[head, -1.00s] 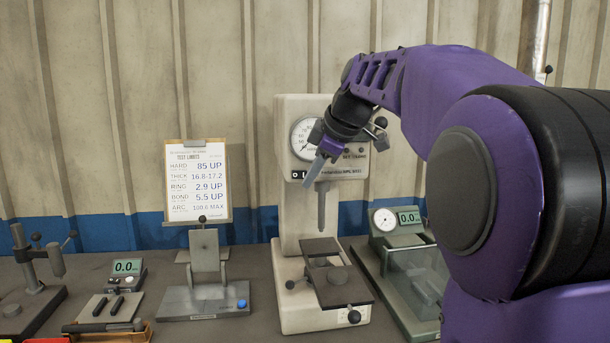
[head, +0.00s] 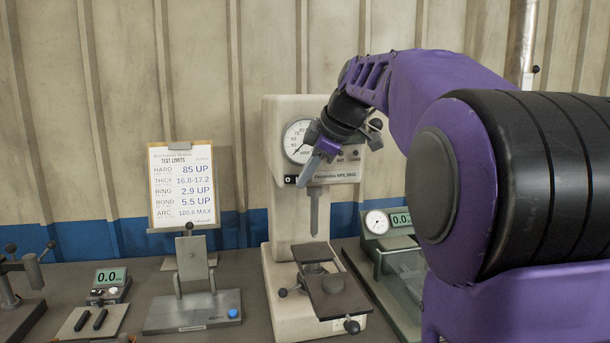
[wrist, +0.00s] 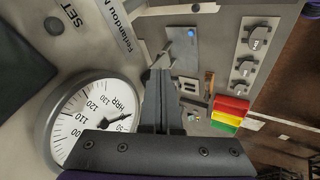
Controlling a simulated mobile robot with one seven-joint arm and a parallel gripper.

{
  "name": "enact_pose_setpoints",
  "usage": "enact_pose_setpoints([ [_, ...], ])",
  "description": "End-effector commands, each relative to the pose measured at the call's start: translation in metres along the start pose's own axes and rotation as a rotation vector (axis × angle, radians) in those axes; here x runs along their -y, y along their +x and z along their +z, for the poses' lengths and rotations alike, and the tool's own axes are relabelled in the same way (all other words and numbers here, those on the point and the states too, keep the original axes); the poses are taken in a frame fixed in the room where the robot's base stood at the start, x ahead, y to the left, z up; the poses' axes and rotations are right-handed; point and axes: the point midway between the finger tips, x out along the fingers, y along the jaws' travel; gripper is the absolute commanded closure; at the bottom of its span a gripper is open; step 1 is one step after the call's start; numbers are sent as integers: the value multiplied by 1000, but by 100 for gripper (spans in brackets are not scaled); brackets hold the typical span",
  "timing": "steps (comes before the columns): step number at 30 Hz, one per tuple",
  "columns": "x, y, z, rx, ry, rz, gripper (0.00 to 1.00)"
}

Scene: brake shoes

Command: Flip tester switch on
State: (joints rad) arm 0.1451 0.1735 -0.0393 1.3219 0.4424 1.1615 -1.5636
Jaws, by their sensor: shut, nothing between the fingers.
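The cream hardness tester (head: 283,220) stands on the bench with a round dial (head: 296,141) on its head. A small black and white switch marking (head: 290,180) shows at the lower left of its front panel. My gripper (head: 304,181) is shut and empty, its tips pointing down just right of that marking. I cannot tell whether they touch the panel. In the wrist view, the shut fingers (wrist: 161,75) point away beside the dial (wrist: 92,112), and the switch cannot be made out. The switch's position is too small to read.
A test-limits clipboard (head: 183,185) stands behind a grey fixture (head: 193,311) to the left. A small digital meter (head: 110,284) is farther left. A gauge unit (head: 389,222) stands right of the tester. My arm covers the right side.

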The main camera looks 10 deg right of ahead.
Motion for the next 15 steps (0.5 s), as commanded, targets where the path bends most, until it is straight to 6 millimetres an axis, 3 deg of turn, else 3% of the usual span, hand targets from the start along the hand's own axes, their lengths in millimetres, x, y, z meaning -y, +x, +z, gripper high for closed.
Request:
enact_pose_setpoints([
  [3,-8,1,2,-31,-54,-32,100],
  [15,-2,4,-3,-31,-54,-30,100],
])
